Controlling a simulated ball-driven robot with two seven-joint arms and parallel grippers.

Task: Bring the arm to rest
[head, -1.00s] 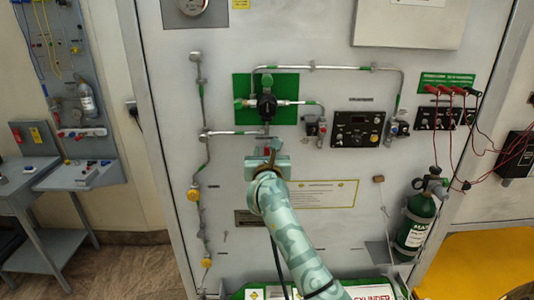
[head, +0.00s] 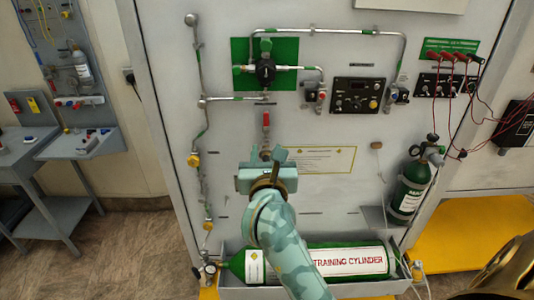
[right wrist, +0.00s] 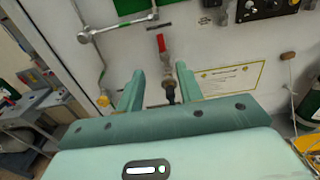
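My right arm (head: 283,240), pale green with a camouflage pattern, reaches up from the bottom of the head view. My right gripper (head: 267,160) is in front of the grey panel, just below a red-handled valve (head: 266,122). In the right wrist view, the two fingers of the gripper (right wrist: 160,73) stand apart with nothing held between them. The red valve handle (right wrist: 161,44) shows beyond the fingertips, and its dark lower fitting appears in the gap between them. My left gripper is not in view.
A green training cylinder (head: 345,262) lies in a tray below my arm. A small green cylinder (head: 411,188) stands at the right, with red leads (head: 478,110) hanging above it. Pipework (head: 202,120) runs along the panel's left. A grey bench (head: 77,144) stands farther left.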

